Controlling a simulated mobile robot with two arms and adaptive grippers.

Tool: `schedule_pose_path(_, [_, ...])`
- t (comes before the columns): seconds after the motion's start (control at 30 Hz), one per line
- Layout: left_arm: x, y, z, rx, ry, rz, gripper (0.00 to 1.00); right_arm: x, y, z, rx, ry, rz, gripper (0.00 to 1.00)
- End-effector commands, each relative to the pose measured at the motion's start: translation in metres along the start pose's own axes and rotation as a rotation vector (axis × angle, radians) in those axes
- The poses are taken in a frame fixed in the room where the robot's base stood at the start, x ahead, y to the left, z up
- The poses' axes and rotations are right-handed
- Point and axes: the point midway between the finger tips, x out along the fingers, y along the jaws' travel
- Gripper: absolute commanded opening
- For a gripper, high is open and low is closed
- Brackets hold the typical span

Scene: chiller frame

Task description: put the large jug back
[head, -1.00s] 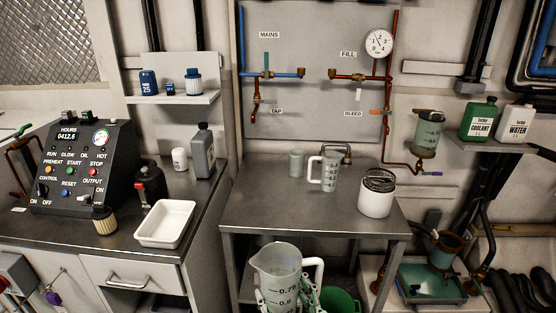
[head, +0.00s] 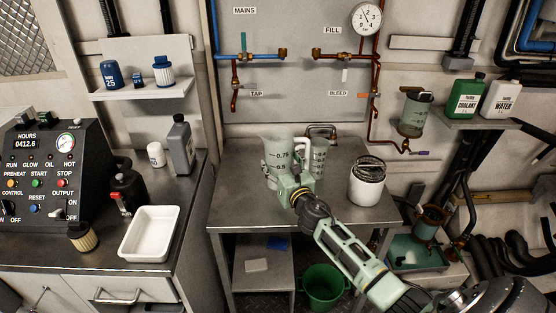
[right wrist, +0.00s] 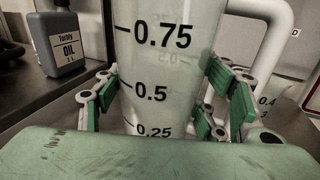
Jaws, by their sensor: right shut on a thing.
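The large jug (head: 277,150) is a pale translucent measuring jug with black marks and a white handle. It is upright at the left part of the steel table (head: 240,209); its base is hidden by my gripper, so I cannot tell whether it touches the top. My right gripper (head: 284,172) is shut around its body. In the right wrist view the green-padded fingers (right wrist: 165,98) flank the jug (right wrist: 165,55), with its handle to the right. A smaller jug (head: 319,158) stands just right of it, partly hidden. My left gripper is not in view.
A white pot with a dark coiled top (head: 366,187) stands at the table's right. Pipes and a tap (head: 322,128) are behind the jug. A grey oil bottle (head: 181,149) and white tray (head: 150,234) are on the left bench. A green bucket (head: 322,287) is below.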

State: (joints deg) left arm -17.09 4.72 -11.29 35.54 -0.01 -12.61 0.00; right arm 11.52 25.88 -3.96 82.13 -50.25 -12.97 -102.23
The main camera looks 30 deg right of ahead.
Motion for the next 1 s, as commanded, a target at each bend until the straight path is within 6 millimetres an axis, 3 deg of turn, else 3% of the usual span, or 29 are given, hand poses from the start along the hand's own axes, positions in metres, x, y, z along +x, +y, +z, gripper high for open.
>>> schedule_pose_path(0.4, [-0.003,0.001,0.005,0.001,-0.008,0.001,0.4,-0.001,0.001,0.002,0.0,0.001,-0.006,0.02])
schedule_pose_path(1.0, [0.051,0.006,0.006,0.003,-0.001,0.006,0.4,-0.001,-0.001,-0.055,0.0,0.001,-0.007,0.02])
